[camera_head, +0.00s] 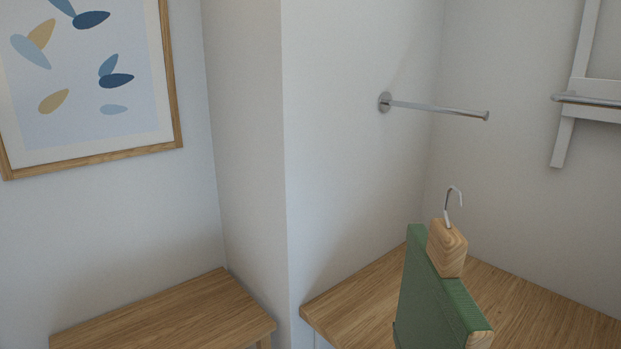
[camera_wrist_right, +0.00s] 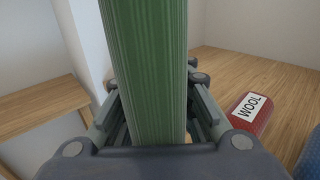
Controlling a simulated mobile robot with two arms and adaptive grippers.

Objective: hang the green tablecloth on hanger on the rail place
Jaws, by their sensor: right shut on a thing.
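The green tablecloth (camera_head: 428,290) hangs folded over a wooden hanger (camera_head: 447,247) with a metal hook (camera_head: 454,205) pointing up. It is in the lower right of the head view, in front of the wooden counter. The rail (camera_head: 438,109) is a metal rod sticking out from the wall, above and behind the hook; hook and rail are apart. In the right wrist view my right gripper (camera_wrist_right: 158,125) is shut on the green tablecloth (camera_wrist_right: 146,60), with a finger on each side. The right gripper is out of the head view. My left gripper is in neither view.
The wooden counter (camera_head: 385,290) runs under the rail. A red item labelled WOOL (camera_wrist_right: 246,116) lies on it, beside a blue thing (camera_wrist_right: 309,150). A lower wooden bench (camera_head: 170,315) is at left. A white frame with a bar (camera_head: 590,101) is at far right.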

